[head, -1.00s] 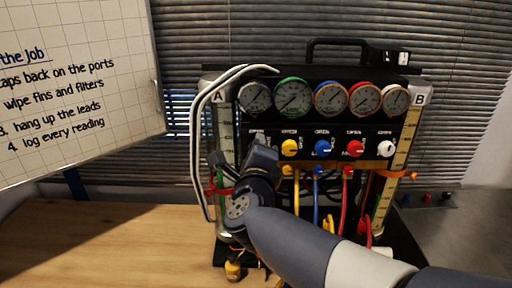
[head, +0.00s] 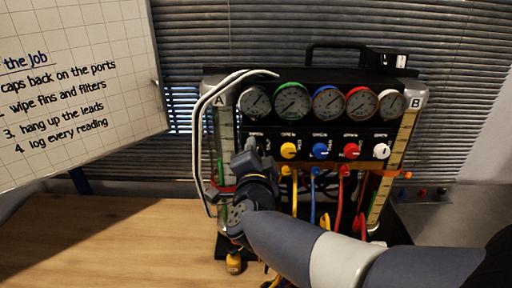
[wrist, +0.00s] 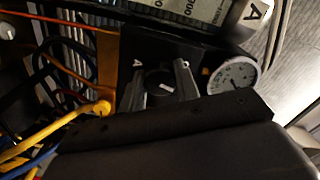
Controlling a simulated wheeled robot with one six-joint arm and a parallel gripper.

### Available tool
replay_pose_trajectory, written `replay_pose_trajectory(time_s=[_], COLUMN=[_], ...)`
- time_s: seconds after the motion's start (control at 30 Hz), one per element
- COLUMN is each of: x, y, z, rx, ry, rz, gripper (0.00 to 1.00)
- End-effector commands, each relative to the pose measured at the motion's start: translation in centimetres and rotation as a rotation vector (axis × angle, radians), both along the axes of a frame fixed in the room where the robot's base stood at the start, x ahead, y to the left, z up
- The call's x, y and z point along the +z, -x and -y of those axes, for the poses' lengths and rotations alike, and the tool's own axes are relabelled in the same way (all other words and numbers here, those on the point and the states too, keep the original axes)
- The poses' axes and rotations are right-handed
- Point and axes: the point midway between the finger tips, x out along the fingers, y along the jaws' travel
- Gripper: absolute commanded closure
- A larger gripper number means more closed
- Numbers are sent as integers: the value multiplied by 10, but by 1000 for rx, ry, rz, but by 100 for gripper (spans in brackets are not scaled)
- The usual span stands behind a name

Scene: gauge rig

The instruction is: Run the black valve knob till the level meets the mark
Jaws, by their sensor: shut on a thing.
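The black valve knob (wrist: 160,84) with a white pointer line sits between my two fingers in the wrist view. Tube B (head: 404,145) at the right has a pale yellow scale and an orange clip. The exact level against a mark is too small to read.
Several gauges (head: 328,101) line the panel above the yellow (head: 288,150), blue (head: 320,150), red (head: 351,151) and white (head: 381,151) knobs. Coloured hoses hang below. White leads loop at the left. The wooden bench (head: 110,235) is clear at left.

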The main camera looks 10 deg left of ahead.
Motion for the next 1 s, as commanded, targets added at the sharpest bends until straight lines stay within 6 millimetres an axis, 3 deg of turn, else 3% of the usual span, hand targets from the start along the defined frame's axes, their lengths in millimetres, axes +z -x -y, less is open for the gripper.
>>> replay_pose_trajectory(time_s=[0.43,1.0], x=[-1,-1], y=[0,0], z=[0,0], rx=[0,1], ry=[223,256], rz=[51,60], gripper=[92,92])
